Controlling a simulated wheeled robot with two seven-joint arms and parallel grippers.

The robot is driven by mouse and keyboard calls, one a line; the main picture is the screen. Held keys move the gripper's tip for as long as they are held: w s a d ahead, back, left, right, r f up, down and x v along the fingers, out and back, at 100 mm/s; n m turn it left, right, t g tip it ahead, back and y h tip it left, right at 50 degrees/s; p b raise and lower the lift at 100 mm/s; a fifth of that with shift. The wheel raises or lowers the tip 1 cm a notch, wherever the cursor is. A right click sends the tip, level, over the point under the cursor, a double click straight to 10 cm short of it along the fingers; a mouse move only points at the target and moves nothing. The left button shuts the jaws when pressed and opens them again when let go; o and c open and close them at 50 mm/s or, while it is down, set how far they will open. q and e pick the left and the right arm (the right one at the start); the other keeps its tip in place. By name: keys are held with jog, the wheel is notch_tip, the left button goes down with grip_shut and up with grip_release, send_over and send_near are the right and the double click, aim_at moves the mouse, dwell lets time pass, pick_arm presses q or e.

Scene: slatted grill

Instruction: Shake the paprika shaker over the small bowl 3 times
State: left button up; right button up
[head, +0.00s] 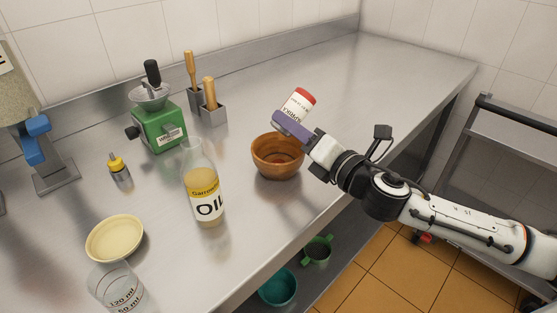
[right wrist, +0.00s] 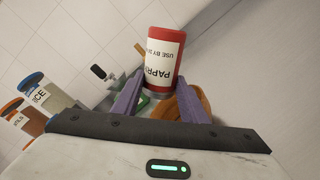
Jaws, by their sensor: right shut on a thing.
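The paprika shaker (head: 298,102), white-labelled with a red end, is held by my right gripper (head: 291,126), whose purple fingers are shut on it. It is tilted, red end up, and its label reads upside down. It also shows between the fingers in the right wrist view (right wrist: 166,58). The shaker's lower end is hidden behind the fingers in the head view. A brown wooden bowl (head: 278,162) stands on the counter just below and left of the gripper. A shallow cream bowl (head: 115,238) stands farther left. My left gripper is not in view.
An oil bottle (head: 203,190) stands left of the wooden bowl. A green grinder (head: 158,130), utensil holders (head: 212,112), a small yellow-capped bottle (head: 120,172) and a measuring beaker (head: 117,290) are on the steel counter (head: 340,90). A cart (head: 510,140) stands at right.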

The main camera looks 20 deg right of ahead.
aim_at(294, 97)
notch_tip(294, 97, up, 7)
jog(key=p, duration=0.5)
jog(key=shift+f, duration=0.15)
jog(key=shift+r, duration=0.2)
jog(key=shift+f, duration=0.1)
